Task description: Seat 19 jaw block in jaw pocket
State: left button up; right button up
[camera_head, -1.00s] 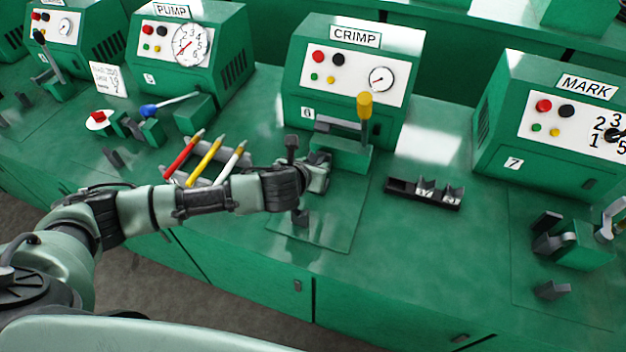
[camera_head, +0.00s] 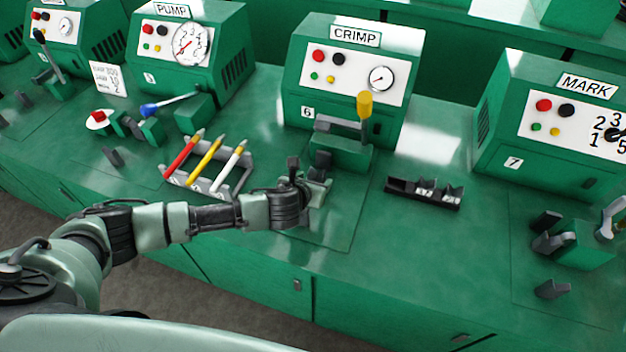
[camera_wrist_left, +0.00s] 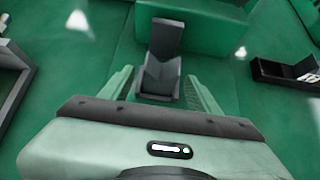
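A dark grey block with a V notch (camera_wrist_left: 158,78) lies ahead of my left gripper in the left wrist view, with a taller dark upright piece (camera_wrist_left: 167,38) behind it. No number shows on it. My left gripper (camera_wrist_left: 158,90) has its fingers apart, one on each side of the notched block, with small gaps. In the head view the left gripper (camera_head: 320,186) is low in front of the CRIMP machine (camera_head: 345,80). A dark piece (camera_head: 322,160) stands at the machine's green base (camera_head: 345,155); the pocket is partly hidden. The right gripper is out of view.
A black rack (camera_head: 400,187) to the right holds two numbered blocks and has an empty left slot. A grey holder (camera_head: 243,180) with red, yellow and white markers stands left, close to my arm. The yellow-topped lever (camera_head: 365,105) rises above.

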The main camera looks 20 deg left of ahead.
pick_arm(q)
jog(key=shift+r, duration=0.15)
jog(key=v, duration=1.2)
dwell(0.3)
